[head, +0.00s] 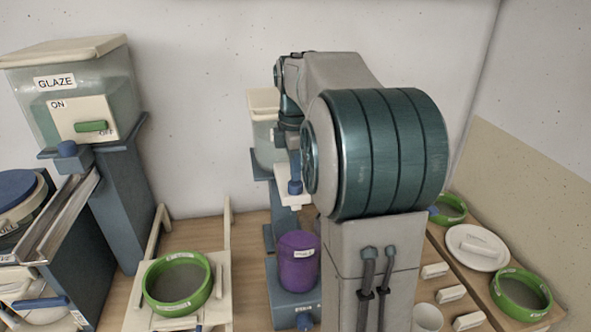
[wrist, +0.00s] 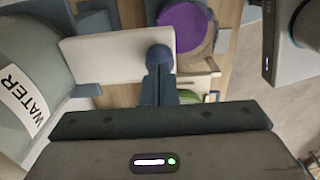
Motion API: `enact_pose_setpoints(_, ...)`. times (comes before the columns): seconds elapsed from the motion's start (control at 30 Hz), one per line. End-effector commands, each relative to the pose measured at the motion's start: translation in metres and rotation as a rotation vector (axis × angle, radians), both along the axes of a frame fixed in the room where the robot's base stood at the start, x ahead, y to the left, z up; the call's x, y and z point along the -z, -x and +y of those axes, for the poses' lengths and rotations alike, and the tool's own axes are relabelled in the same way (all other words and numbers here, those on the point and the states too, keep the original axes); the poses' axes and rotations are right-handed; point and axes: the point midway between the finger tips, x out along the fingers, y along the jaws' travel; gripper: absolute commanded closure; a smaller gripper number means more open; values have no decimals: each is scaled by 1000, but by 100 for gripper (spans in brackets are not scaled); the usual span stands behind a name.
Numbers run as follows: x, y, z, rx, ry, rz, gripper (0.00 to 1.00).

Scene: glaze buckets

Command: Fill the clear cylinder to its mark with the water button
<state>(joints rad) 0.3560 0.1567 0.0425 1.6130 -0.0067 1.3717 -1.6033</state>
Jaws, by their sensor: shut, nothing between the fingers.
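The water tank (wrist: 25,80) has a "WATER" label and fills the left of the wrist view; in the head view it is partly behind my arm (head: 265,140). A white plate (wrist: 90,62) sticks out beside it. My gripper (wrist: 159,52) is shut and empty, its fingertips over the plate's right end; I cannot tell whether they touch it. No water button shows. A purple labelled cylinder (head: 299,262) stands on a blue base below the tank; its round top shows in the wrist view (wrist: 182,27). I cannot make out a clear cylinder, a mark or a water level.
A glaze tank (head: 75,85) with an ON/OFF panel stands at left. A green-rimmed sieve (head: 178,284) sits on a wooden frame in front. At right are a white plate (head: 477,247), another green ring (head: 521,294) and small labelled blocks.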

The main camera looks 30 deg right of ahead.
Motion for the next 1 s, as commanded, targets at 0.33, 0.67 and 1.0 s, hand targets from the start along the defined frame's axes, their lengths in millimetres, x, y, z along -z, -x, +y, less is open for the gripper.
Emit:
enact_pose_setpoints(0.33,9,0,0,0,0,0,100)
enact_pose_setpoints(0.67,28,0,0,0,-1,3,100)
enact_pose_setpoints(1.0,39,1,0,0,-4,12,100)
